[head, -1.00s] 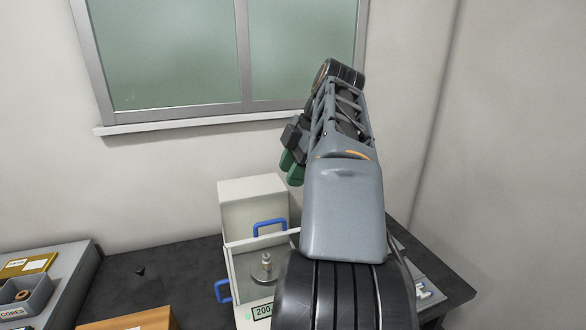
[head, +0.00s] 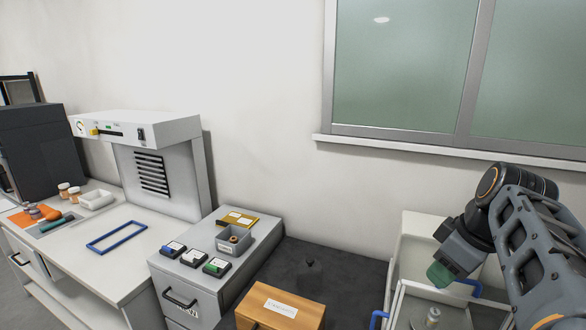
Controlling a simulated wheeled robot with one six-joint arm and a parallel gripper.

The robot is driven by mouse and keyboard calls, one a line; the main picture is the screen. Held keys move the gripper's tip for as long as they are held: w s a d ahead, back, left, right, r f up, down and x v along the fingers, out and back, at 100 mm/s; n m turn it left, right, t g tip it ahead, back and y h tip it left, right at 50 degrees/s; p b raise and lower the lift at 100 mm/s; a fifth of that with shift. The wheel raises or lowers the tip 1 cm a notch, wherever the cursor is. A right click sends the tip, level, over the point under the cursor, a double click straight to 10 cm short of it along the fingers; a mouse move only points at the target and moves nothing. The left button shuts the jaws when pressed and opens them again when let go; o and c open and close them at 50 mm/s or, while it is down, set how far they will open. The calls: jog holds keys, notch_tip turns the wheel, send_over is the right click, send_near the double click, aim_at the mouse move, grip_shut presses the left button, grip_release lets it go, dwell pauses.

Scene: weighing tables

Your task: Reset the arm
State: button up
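My arm rises at the right edge of the head view and bends over at the top. My gripper (head: 440,274) points down and to the left, with green fingertips, in front of the balance's glass case. The fingers overlap from this side, so I cannot tell if they are open or shut. Nothing shows hanging from them. The balance (head: 415,228) with its white housing and blue handles stands behind and below the gripper. A small metal weight (head: 432,316) shows inside its case. The lower part of the arm is cut off by the frame.
A wooden box (head: 281,307) and a small dark knobbed object (head: 309,272) are on the dark table. A grey cabinet (head: 185,283) bears a grey bin (head: 235,240) and several small cases. Further left are a white bench with a blue frame (head: 117,237) and a hooded unit (head: 150,130).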

jog(key=s+a+f+m+h, duration=0.1)
jog(key=s+a+f+m, duration=0.1)
jog(key=a+f, duration=0.3)
jog(key=s+a+f+m+t, duration=0.1)
jog(key=a+f+m, duration=0.4)
jog(key=f, duration=0.5)
jog(key=shift+s+a+f+h, duration=0.15)
jog(key=shift+s+a+h, duration=0.3)
jog(key=shift+a, duration=0.3)
